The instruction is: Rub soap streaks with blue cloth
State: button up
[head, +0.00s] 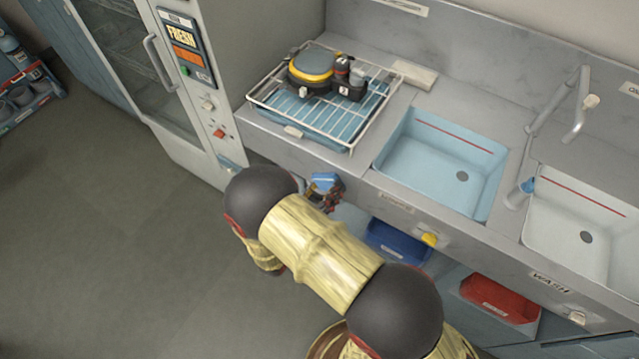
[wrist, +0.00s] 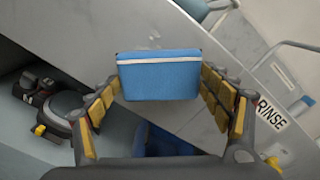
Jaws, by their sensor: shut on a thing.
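My gripper (head: 326,192) is shut on a folded blue cloth (head: 325,180) in front of the drying-rack end of the sink counter. In the wrist view the cloth (wrist: 160,78) is a blue block with a pale stripe along its upper part, held between the two yellow-padded fingers. Behind it lies the grey counter surface (wrist: 180,32), with faint pale smudges just beyond the cloth; I cannot tell for sure whether these are the soap streaks. The cloth hides part of the surface, and I cannot tell whether it touches it. My arm hides part of the counter front in the head view.
A white wire rack (head: 318,132) with dark and yellow gear stands over a blue tray. A pale blue basin (head: 440,165) and a white basin (head: 585,225) are to the right. Blue (head: 398,243) and red (head: 500,297) bins sit below. A glass-door cabinet (head: 125,60) stands left. Floor at left is clear.

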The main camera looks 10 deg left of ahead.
aim_at(315, 179)
jog(key=shift+w, duration=0.15)
jog(key=shift+w+a+b, duration=0.2)
jog(key=shift+w+a, duration=0.3)
jog(key=shift+a, duration=0.4)
jog(key=shift+w+a+b, duration=0.15)
jog(key=shift+w+a, duration=0.3)
jog(key=shift+a, duration=0.45)
jog(key=shift+c, duration=0.5)
jog(key=v, duration=0.6)
jog(key=shift+p, duration=0.3)
jog(key=shift+s, duration=0.1)
jog(key=shift+v, duration=1.4)
